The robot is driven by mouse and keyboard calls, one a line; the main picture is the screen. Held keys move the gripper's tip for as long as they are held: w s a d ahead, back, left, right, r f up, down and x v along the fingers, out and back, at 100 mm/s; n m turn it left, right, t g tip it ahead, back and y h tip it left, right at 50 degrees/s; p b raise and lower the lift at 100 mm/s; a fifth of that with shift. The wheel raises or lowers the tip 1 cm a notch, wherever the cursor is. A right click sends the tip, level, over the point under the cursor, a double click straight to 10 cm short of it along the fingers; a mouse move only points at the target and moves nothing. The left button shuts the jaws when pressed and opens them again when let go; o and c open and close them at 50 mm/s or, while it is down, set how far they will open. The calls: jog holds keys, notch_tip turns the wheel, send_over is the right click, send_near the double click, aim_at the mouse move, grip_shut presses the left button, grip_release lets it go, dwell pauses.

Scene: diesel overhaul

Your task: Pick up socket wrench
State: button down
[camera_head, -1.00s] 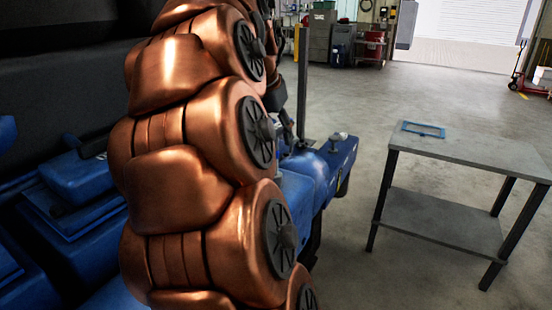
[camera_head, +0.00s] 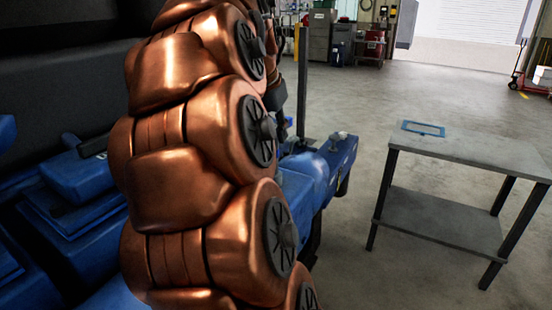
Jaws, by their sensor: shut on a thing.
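My copper-coloured arm fills the left middle of the head view and blocks much of the scene. A dark part that looks like my gripper (camera_head: 278,108) shows just past the arm's right edge, over the blue machinery. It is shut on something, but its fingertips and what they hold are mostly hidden. I cannot make out a socket wrench anywhere in the view.
Blue machinery (camera_head: 318,172) lies behind and beside my arm, with a thin upright dark post (camera_head: 303,85). A grey two-shelf table (camera_head: 470,152) stands at right with a flat blue rectangular frame (camera_head: 423,129) on top. The floor (camera_head: 400,90) beyond is clear.

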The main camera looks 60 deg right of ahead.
jog(key=shift+r, duration=0.1)
jog(key=shift+r+b, duration=0.65)
jog(key=shift+r, duration=1)
jog(key=s+a+b, duration=0.1)
jog(key=s+a, duration=0.1)
jog(key=a, duration=0.5)
jog(key=s+a+r+b, duration=0.1)
jog(key=a, duration=0.7)
jog(key=shift+s+a+r, duration=0.25)
jog(key=shift+s+a, duration=0.05)
jog(key=shift+s, duration=0.05)
jog(key=c, duration=1.6)
grip_release()
grip_shut()
